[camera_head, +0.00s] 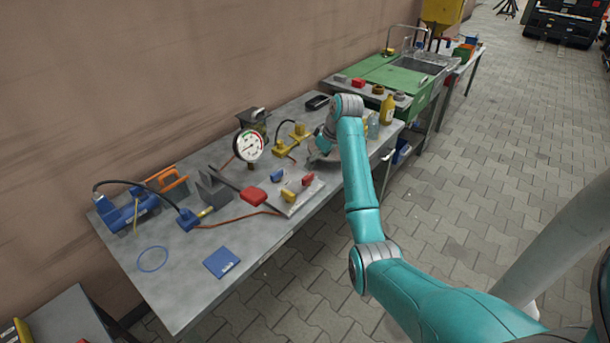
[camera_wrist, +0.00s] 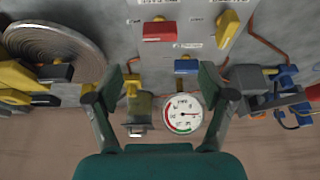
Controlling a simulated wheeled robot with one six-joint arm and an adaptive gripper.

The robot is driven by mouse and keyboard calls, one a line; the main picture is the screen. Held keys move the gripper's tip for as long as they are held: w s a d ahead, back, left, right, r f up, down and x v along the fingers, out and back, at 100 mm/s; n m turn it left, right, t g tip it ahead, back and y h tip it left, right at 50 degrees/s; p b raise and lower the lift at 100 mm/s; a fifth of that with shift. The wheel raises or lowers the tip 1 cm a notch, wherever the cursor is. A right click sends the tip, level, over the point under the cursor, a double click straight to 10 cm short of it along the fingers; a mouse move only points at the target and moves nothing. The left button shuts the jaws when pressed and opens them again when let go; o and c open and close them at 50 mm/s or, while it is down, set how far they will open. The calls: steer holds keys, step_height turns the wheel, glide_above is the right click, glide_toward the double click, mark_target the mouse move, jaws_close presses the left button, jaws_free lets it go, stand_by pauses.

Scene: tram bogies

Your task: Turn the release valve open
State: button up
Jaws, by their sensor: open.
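A pale valve panel (camera_head: 302,200) lies on the grey workbench (camera_head: 190,275) and carries small coloured handles. In the wrist view a red handle (camera_wrist: 160,31), a yellow handle (camera_wrist: 229,22) and a blue handle (camera_wrist: 187,66) show, with labels too small to read; I cannot tell which is the release valve. A round dial gauge (camera_wrist: 184,114) stands by the panel and also shows in the head view (camera_head: 249,145). My gripper (camera_wrist: 160,72) is open and empty above the bench, its fingers apart on either side of the gauge in the picture. My arm mostly hides it in the head view.
A blue tool (camera_head: 125,210), an orange-handled item (camera_head: 168,183) and a blue fitting (camera_head: 190,218) lie on the bench's left part. Yellow fittings (camera_head: 292,138) lie behind the panel. A ridged disc (camera_wrist: 55,52) is beside my gripper.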

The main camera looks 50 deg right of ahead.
mark_target(308, 176)
steer(key=x, duration=1)
steer(key=shift+w+f, duration=0.15)
steer(key=shift+f, duration=0.05)
steer(key=c, duration=1.2)
